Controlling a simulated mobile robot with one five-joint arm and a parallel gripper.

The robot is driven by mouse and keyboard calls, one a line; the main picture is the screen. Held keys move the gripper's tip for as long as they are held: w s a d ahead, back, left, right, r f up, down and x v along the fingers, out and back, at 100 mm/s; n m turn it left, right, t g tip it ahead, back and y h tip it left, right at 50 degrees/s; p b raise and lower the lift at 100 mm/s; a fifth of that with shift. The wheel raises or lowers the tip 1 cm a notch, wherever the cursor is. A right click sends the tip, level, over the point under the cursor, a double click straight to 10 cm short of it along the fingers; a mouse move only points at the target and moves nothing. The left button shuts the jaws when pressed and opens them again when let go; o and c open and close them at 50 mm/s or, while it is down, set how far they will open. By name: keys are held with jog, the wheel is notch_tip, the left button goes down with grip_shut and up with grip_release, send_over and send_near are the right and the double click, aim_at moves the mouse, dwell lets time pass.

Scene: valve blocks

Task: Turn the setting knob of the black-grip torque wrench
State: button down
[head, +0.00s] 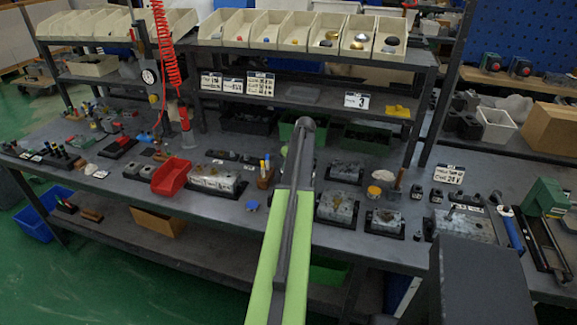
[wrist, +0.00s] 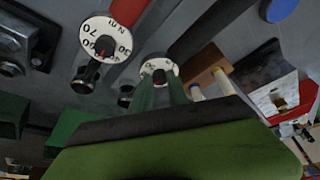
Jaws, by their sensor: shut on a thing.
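In the wrist view, the black-grip torque wrench shows its black grip (wrist: 203,28) running up and to the right from a white dial (wrist: 158,65) with a red pointer. My gripper (wrist: 161,84) has its two green fingers at the near end of this dial, shut on the setting knob, which the fingers largely hide. To the left lies the red-grip torque wrench (wrist: 128,10), with a larger-looking white dial (wrist: 98,30) marked in Nm and a dark knob (wrist: 84,76). In the head view, my arm hides the gripper and both wrenches.
In the wrist view, a metal block (wrist: 14,40) is at left and a brown wooden holder (wrist: 207,78) stands close right of the fingers. In the head view, a red bin (head: 171,177) and valve blocks (head: 216,180) (head: 338,208) stand on the bench beside my arm.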

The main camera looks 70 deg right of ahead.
jog(key=n, duration=0.1)
jog(key=n+y, duration=0.1)
jog(key=n, duration=0.1)
jog(key=n+y, duration=0.1)
jog(key=shift+s+d+n+t, duration=0.1)
jog(key=shift+d+n+t, duration=0.2)
jog(key=shift+n, duration=0.1)
jog(key=shift+a, duration=0.1)
dwell(0.4)
jog(key=c, duration=1.3)
grip_release()
jog(key=shift+r, duration=0.1)
